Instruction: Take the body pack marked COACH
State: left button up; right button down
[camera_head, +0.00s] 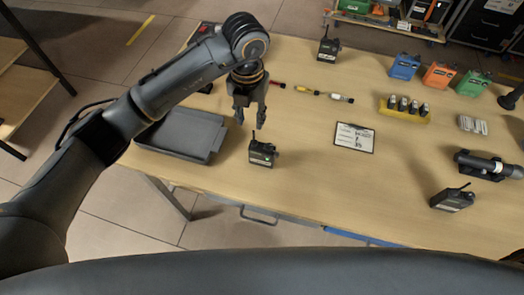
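A black body pack (262,154) with a short antenna stands near the front edge of the table, with a light label on its front. A second black body pack (328,50) stands at the back, and a third (452,200) stands at the right front. The lettering on all three is too small to read, so I cannot tell which is marked COACH. My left gripper (250,118) points down with its fingers apart and empty, just behind and left of the nearest pack. My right gripper is not in view.
A dark tray (172,146) lies left of the nearest pack. A clipboard (355,138) lies to its right. Coloured packs (439,76), a yellow holder (404,113) and a black cylinder on a stand (487,165) occupy the right side. The front middle is clear.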

aim_at(254, 133)
pick_arm(q)
jog(key=shift+f, duration=0.35)
jog(key=f+p, duration=0.1)
jog(key=f, duration=0.2)
jog(key=f+p, duration=0.1)
jog(key=shift+s+d+f+p, duration=0.25)
jog(key=shift+d+f+p, duration=0.1)
jog(key=shift+f, duration=0.4)
grip_shut()
